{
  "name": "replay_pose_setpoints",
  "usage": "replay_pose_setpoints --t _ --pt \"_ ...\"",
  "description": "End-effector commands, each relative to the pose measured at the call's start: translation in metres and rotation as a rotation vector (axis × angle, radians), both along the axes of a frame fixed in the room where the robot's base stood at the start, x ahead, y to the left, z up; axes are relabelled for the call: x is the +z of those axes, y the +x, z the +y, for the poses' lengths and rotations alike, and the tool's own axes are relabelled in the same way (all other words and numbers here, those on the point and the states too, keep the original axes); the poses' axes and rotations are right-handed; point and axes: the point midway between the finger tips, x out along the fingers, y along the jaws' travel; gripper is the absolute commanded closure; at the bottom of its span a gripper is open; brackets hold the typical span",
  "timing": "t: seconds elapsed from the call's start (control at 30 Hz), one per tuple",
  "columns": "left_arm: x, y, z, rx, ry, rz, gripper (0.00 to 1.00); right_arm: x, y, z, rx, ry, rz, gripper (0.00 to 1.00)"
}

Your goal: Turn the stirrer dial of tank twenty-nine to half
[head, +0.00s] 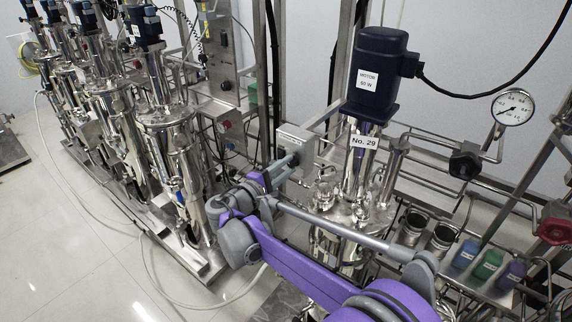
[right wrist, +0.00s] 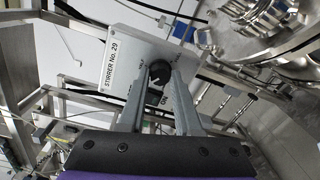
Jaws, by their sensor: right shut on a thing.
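The stirrer box of tank twenty-nine (head: 299,142) is a small grey control box left of the tank. In the right wrist view the box (right wrist: 124,62) carries the label "STIRRER No. 29". Its black round dial (right wrist: 159,72) sits between the fingertips of my right gripper (right wrist: 159,76), which is shut on it. The dial's pointer setting is too small to read. In the head view my right gripper (head: 292,160) reaches the box front and hides the dial. Tank twenty-nine (head: 355,205) is steel, labelled "No. 29". My left gripper is not in view.
A dark blue motor (head: 377,75) tops the tank. A round gauge (head: 512,107) and a red handwheel (head: 556,231) are at the right. Blue, green and purple containers (head: 488,264) stand below. Several similar tanks (head: 165,130) line the left. The floor (head: 60,240) at lower left is mostly clear.

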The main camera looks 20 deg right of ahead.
Motion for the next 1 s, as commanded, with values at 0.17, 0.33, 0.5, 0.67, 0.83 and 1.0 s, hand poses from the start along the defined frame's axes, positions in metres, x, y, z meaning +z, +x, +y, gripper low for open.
replay_pose_setpoints --t 0.17,0.33,0.5,0.67,0.83,1.0 --pt "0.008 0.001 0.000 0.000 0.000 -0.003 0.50 0.001 0.000 0.000 -0.001 0.104 -0.131 1.00" --pt "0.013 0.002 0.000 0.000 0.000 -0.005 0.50 0.001 -0.001 0.000 -0.001 0.203 -0.259 1.00" --pt "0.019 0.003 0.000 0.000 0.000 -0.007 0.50 0.001 -0.001 0.000 -0.001 0.300 -0.382 1.00" --pt "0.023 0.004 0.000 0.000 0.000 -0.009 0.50 0.000 -0.001 0.000 -0.002 0.382 -0.486 1.00" --pt "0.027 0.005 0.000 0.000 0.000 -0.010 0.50 0.000 -0.001 0.000 -0.002 0.451 -0.575 1.00" --pt "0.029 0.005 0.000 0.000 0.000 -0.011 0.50 -0.001 -0.001 0.000 -0.002 0.499 -0.636 1.00"
